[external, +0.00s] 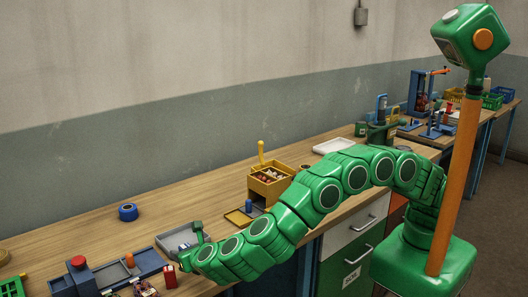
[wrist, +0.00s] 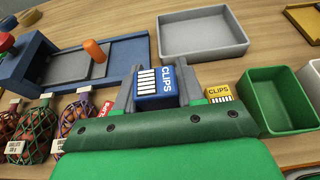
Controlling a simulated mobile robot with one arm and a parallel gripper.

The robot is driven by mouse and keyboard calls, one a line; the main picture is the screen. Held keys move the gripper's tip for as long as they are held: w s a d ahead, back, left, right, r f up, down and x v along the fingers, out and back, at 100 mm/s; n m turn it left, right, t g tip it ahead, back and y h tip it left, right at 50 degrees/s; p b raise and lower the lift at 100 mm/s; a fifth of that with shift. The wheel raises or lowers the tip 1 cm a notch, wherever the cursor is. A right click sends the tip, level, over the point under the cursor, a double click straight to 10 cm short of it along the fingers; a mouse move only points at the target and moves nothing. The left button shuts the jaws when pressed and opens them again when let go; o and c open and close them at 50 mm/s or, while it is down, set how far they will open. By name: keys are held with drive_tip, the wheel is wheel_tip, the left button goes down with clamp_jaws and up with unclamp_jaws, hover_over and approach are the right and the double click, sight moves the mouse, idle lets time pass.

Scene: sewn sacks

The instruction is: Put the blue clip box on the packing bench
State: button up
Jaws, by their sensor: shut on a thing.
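The blue clip box (wrist: 154,84), with a white label and the word CLIPS, sits between the two grey fingers of my gripper (wrist: 156,92) in the wrist view. The gripper is shut on it. Whether the box touches the surface below I cannot tell. Which bench is the packing bench is not marked in view.
A yellow clip box (wrist: 219,93) and a green bin (wrist: 275,102) stand to the right; a red clip box (wrist: 106,108) and netted sacks (wrist: 78,120) to the left. A grey tray (wrist: 203,36) lies beyond. A blue tape roll (external: 128,212) sits on open bench.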

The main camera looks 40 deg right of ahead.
drive_tip(key=shift+f, duration=2.35)
drive_tip(key=shift+f, duration=0.15)
drive_tip(key=o, duration=0.7)
drive_tip(key=shift+o, duration=0.2)
drive_tip(key=shift+r, duration=0.2)
drive_tip(key=v, duration=0.5)
drive_tip(key=shift+s, duration=0.1)
wheel_tip(320, 180, up, 7)
